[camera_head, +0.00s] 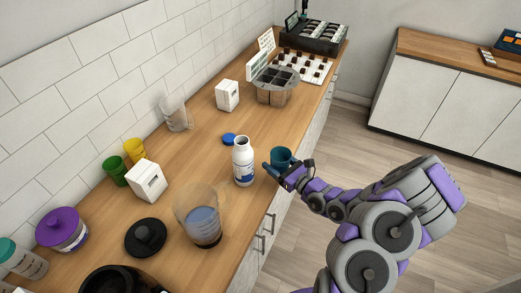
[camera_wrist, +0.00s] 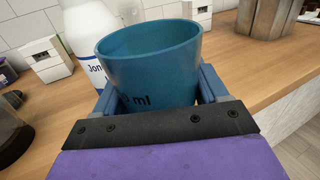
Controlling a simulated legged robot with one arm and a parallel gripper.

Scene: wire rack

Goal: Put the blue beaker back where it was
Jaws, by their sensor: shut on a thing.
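The blue beaker (camera_head: 281,156) is between the fingers of my gripper (camera_head: 270,170), at the right front edge of the counter. In the wrist view, the beaker (camera_wrist: 150,62) is close and roughly upright, with part of an "ml" marking showing. The gripper's blue fingers (camera_wrist: 157,98) are shut on both sides of it. The beaker's base is hidden, so I cannot tell whether it touches the counter. A white bottle (camera_head: 243,160) with a blue label stands just left of the beaker. A green cup (camera_head: 115,170) and a yellow cup (camera_head: 135,150) stand by the tiled wall.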

